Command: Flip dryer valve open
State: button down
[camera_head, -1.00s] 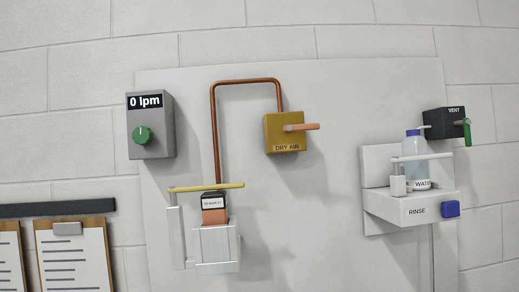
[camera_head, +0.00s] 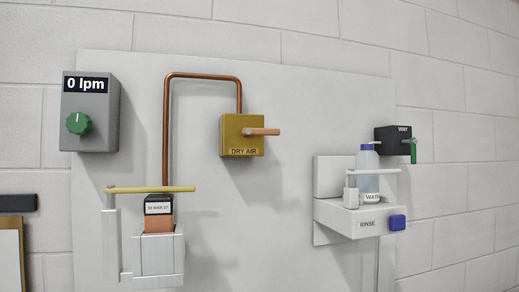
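The dryer valve is a yellow-brown box (camera_head: 238,142) labelled DRY AIR, fixed to the white wall panel near the middle of the view. Its orange lever handle (camera_head: 262,131) sticks out from the front and points right, roughly level. A copper pipe (camera_head: 167,150) rises from the holder at lower left, bends over and comes down into the top of the valve box. My gripper is not in view, so its distance from the handle cannot be seen.
A grey box (camera_head: 92,115) with a green knob reads 0 lpm at left. A white holder (camera_head: 155,257) with a yellow bar holds a labelled item. At right are a RINSE shelf (camera_head: 350,218) with a bottle, and a black VENT box (camera_head: 389,138). The wall around the dryer valve is clear.

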aim_at(245, 131)
jog(key=i, duration=0.9)
jog(key=z, duration=0.05)
